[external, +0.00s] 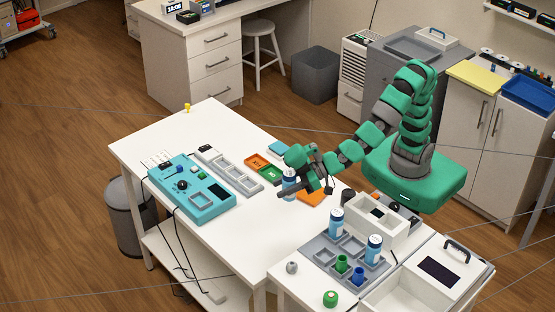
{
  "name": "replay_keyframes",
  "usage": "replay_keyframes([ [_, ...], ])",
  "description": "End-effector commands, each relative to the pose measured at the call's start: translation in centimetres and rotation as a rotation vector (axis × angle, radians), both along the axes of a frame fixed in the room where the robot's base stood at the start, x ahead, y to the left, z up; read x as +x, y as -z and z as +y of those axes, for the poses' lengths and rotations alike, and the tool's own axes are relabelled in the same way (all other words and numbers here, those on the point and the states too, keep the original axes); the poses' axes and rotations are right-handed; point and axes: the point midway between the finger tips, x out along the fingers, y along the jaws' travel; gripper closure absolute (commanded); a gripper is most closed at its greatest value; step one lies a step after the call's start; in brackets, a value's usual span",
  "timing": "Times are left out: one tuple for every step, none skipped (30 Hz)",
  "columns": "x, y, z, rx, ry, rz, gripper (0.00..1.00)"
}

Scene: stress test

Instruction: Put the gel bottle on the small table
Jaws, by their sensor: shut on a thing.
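My gripper (287,190) is over the long white table (232,252), near its right edge, and is shut on a bottle with a blue and white body (289,178). The fingers and wrist partly hide this bottle, and I cannot tell whether its base touches the table top. Two similar blue and white bottles, one (336,223) at the back and one (373,250) at the right, stand in a grey tray (318,250) on the smaller white table (302,290) at front right. I cannot read any label to tell which is the gel bottle.
A white open box (400,292) and green and blue cups stand at front right. The long table's front is clear.

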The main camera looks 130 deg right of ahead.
Motion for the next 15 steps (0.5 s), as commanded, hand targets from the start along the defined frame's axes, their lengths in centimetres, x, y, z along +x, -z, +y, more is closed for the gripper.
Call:
replay_keyframes([
  [-0.2, 0.0, 0.5, -0.005, -0.021, -0.002, 0.90],
  [-0.3, 0.0, 0.8, -0.004, -0.034, -0.001, 0.90],
  [-0.4, 0.2, 1.2, -0.004, -0.052, 0.001, 0.90],
  [-0.5, 0.2, 1.5, -0.003, -0.063, 0.001, 0.90],
  [-0.6, 0.3, 1.7, -0.002, -0.072, 0.000, 0.90],
  [-0.7, 0.4, 2.1, -0.002, -0.085, 0.000, 0.90],
  [-0.7, 0.4, 2.3, 0.000, -0.095, -0.001, 0.90],
  [-0.8, 0.4, 2.5, -0.001, -0.105, 0.000, 0.90],
  [-1.0, 0.5, 2.9, 0.001, -0.118, -0.001, 0.90],
  [-1.0, 0.6, 3.1, 0.001, -0.127, -0.002, 0.90],
  [-1.1, 0.7, 3.3, 0.001, -0.136, -0.002, 0.90],
  [-1.2, 0.7, 3.6, 0.000, -0.147, -0.003, 0.90],
  [-1.3, 0.8, 3.8, 0.000, -0.154, -0.003, 0.90],
  [-1.5, 0.9, 3.9, 0.001, -0.162, -0.002, 0.90],
  [-1.7, 1.1, 4.1, 0.001, -0.172, -0.001, 0.90],
])
